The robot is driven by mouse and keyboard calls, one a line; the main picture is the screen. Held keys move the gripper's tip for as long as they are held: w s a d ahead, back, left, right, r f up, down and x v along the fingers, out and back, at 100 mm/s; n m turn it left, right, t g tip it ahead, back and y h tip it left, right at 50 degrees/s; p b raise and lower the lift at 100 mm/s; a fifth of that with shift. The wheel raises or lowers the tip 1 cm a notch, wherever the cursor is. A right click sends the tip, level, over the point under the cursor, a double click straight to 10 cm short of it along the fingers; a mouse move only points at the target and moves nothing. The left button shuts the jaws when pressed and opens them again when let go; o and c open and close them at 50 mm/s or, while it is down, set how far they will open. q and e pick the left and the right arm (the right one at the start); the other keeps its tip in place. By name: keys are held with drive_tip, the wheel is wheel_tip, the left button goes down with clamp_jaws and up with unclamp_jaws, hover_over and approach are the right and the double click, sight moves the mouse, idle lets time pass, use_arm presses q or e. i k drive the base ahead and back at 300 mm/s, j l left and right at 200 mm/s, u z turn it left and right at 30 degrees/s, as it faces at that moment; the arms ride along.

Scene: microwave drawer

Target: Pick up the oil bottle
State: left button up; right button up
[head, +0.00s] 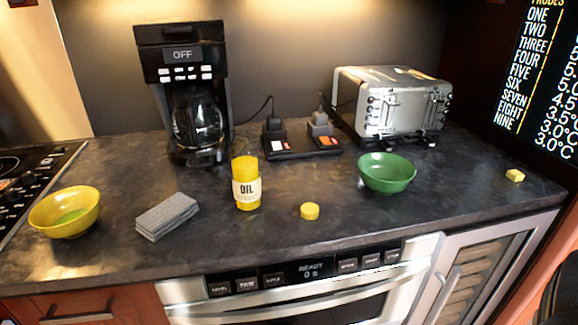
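A yellow oil bottle (246,171) with a white label reading "OIL" stands upright on the dark countertop, near the middle of the head view. A round yellow cap-like disc (309,211) lies on the counter to the right of the bottle. No gripper touches the bottle. Neither of my grippers shows in the head view.
A grey folded cloth or sponge (167,215) and a yellow bowl (64,212) lie to the left. A green bowl (386,173) is to the right. A coffee maker (186,90), a switch panel (302,145) and a toaster (392,103) stand behind. The dark counter (335,232) is clear in front of the bottle.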

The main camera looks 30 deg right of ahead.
sight(244, 154)
drive_tip(key=l+z, duration=0.1)
drive_tip(key=z, duration=0.6)
